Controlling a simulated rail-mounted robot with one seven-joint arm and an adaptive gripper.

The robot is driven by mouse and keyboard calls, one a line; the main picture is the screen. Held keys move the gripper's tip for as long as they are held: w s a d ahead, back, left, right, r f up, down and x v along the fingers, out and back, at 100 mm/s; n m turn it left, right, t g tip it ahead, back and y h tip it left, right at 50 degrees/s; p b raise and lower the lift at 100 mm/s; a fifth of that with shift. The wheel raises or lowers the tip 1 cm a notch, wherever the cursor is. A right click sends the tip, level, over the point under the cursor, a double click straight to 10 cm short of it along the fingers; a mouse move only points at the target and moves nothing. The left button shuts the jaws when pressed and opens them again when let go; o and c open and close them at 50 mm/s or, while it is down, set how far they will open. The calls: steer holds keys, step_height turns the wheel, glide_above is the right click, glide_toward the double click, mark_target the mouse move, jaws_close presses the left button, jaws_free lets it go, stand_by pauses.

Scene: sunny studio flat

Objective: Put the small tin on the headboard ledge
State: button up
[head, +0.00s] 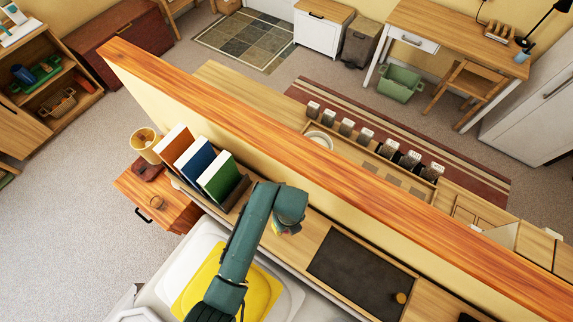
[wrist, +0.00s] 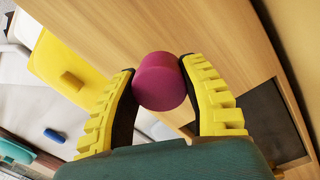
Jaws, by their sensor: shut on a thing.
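My gripper (wrist: 165,85) has yellow ribbed fingers closed on the small tin, a magenta cylinder (wrist: 162,82), in the wrist view. The tin sits between the fingertips, with the wood of the headboard ledge (wrist: 130,30) behind it. In the head view my gripper (head: 281,231) is over the ledge (head: 312,232), between the books and the dark panel. My arm hides most of the tin there. I cannot tell whether the tin touches the ledge.
A dark panel (head: 358,272) with a small brown knob-like thing (head: 401,297) lies to the right. A tall partition with an orange wooden top (head: 330,172) runs behind. A yellow cushion (head: 262,292) lies on the bed.

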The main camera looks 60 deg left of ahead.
steer(key=shift+f, duration=2)
steer(key=shift+f, duration=0.2)
steer(key=o, duration=1.1)
steer(key=shift+r, duration=0.1)
steer(key=r, duration=0.8)
steer(key=w+r, duration=0.1)
steer(key=r, duration=0.3)
steer(key=shift+r, duration=0.1)
steer(key=shift+d, duration=0.1)
